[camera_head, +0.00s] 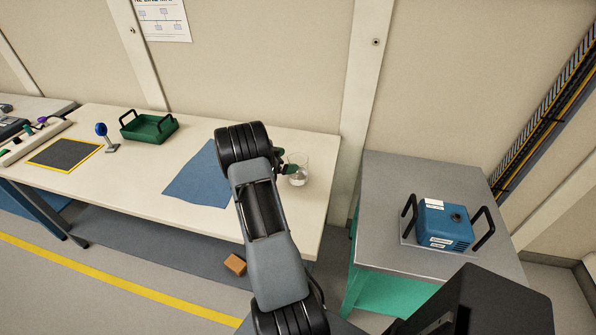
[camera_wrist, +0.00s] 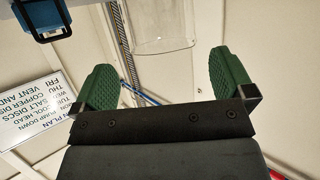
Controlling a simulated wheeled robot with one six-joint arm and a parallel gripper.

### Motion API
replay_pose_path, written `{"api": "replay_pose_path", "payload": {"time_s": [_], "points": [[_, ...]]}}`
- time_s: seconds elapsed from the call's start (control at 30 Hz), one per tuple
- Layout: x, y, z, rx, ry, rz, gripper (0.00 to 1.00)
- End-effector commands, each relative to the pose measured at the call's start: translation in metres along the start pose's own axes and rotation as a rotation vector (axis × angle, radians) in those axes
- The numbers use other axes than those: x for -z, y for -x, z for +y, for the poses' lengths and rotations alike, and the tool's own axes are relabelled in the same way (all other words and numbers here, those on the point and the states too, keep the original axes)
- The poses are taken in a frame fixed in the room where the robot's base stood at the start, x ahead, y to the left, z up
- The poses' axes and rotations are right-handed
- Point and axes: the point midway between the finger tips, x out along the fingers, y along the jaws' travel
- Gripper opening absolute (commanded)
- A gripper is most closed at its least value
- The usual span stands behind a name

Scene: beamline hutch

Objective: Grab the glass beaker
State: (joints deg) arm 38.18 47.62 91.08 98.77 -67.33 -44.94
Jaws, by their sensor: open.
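The clear glass beaker (camera_head: 299,174) stands upright near the right end of the long cream table (camera_head: 130,178). It looks to hold a little clear content, but this is hard to tell. My gripper (camera_head: 284,168) is just left of the beaker, partly hidden behind my arm. In the wrist view the green-padded fingers of my gripper (camera_wrist: 162,76) are spread wide with nothing between them. The beaker (camera_wrist: 160,30) shows past the fingertips, at the top middle, roughly centred between them and cut by the frame edge.
A blue mat (camera_head: 202,180) lies left of my arm. A green handled tray (camera_head: 150,130) and a blue-headed stand (camera_head: 104,135) are farther left. A grey side table (camera_head: 385,190) holds a blue box (camera_head: 444,224). An orange block (camera_head: 235,264) lies low beneath the table.

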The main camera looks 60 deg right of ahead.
Motion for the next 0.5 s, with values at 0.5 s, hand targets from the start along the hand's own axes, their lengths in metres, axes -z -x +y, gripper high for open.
{"api": "replay_pose_path", "payload": {"time_s": [0.5], "points": [[0.001, -0.049, -0.002, 0.0, 0.0, -0.001, 1.0]]}}
